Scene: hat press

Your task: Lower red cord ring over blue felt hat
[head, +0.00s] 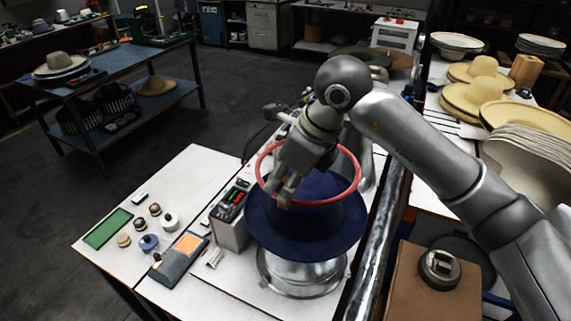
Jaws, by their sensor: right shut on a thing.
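A blue felt hat (277,234) with a wide brim sits on a round metal base (301,276) on the white worktop. A red cord ring (352,187) hangs tilted around the upper part of the hat's crown, above the brim; whether it touches the crown I cannot tell. My right gripper (279,200) reaches down from above and is shut on the near left side of the ring. The gripper hides part of the ring and of the crown. My left gripper is not in view.
A control box (231,217) stands close left of the hat. Left of it are spools, a green mat (108,228) and a blue pouch with an orange panel (182,255). A dark rail (376,250) runs to the right. Straw hats (480,90) lie at the right.

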